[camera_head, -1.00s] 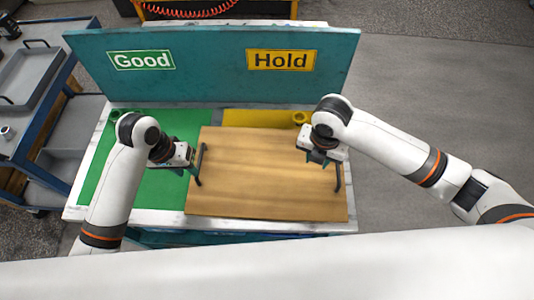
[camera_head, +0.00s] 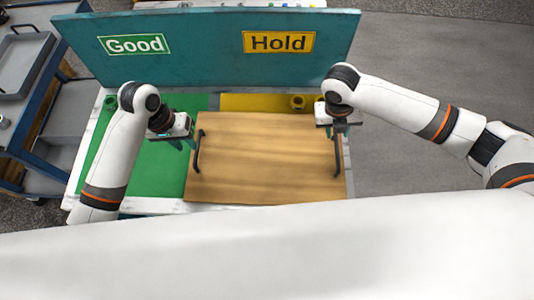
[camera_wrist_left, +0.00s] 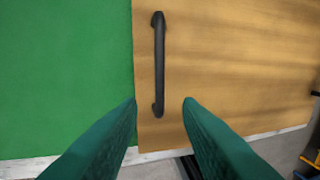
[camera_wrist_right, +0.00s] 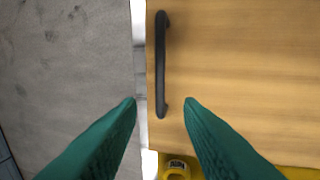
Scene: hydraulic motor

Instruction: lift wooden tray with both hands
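The wooden tray (camera_head: 265,160) lies flat on the table, over part of the green and yellow areas. It has a black handle at each side: the left handle (camera_head: 198,150) and the right handle (camera_head: 337,156). My left gripper (camera_wrist_left: 160,102) is open, with the near end of the left handle (camera_wrist_left: 159,65) between the lines of its fingers. My right gripper (camera_wrist_right: 160,102) is open, with the right handle (camera_wrist_right: 161,65) lined up between its fingertips. Both grippers appear above the handles and hold nothing.
A teal board (camera_head: 210,50) with "Good" and "Hold" signs stands behind the tray. A small yellow round part (camera_head: 297,102) sits at the back on the yellow area (camera_head: 250,102). A blue cart (camera_head: 40,110) stands at the left. Floor lies open at the right.

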